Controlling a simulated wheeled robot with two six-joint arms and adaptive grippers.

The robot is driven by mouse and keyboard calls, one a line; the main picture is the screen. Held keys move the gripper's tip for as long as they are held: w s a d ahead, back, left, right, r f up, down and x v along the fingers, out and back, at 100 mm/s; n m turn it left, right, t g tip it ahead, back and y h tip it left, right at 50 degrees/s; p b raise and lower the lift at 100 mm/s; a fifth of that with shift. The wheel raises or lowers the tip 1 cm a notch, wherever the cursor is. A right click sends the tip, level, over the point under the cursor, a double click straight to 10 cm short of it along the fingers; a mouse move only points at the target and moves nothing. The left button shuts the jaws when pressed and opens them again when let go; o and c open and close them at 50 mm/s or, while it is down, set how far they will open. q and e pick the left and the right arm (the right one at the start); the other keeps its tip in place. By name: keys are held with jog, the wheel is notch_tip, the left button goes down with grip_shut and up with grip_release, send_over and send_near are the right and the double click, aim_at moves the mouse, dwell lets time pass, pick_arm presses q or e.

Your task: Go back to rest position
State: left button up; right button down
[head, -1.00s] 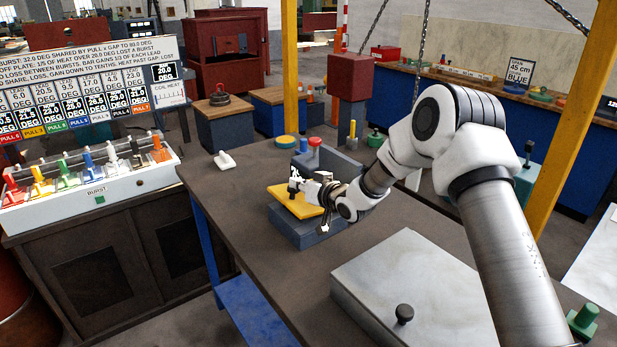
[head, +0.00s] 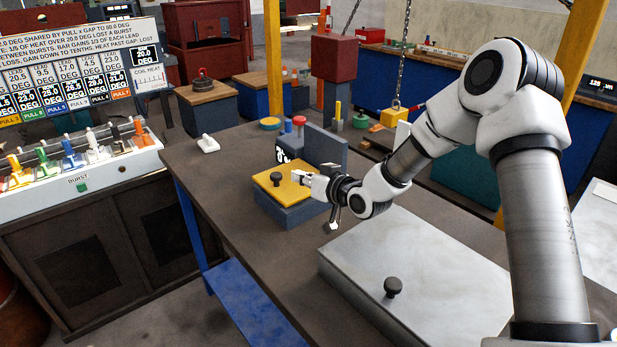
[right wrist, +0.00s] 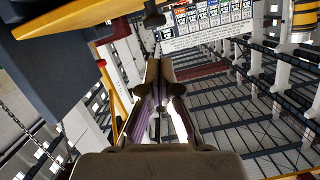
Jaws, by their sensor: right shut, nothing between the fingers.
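My right arm comes in from the right of the head view. Its gripper (head: 303,178) is beside the right edge of a yellow plate (head: 268,192) that has a dark knob (head: 276,180) on top. The plate lies on a blue-grey block (head: 293,214) on the dark bench. In the right wrist view my right gripper (right wrist: 160,66) has its fingers together with nothing between them. The yellow plate (right wrist: 75,14) and the knob (right wrist: 153,14) show at the top there, apart from the fingers. My left gripper is in neither view.
A grey metal lid (head: 440,275) with a black knob lies at the bench's front right. A lever console (head: 80,170) stands left. A red-topped post (head: 299,124) and a grey upright plate (head: 325,148) stand behind the yellow plate. Bare bench (head: 205,178) lies to the left.

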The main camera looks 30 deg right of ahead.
jog(key=v, duration=0.3)
jog(key=shift+s, duration=0.1)
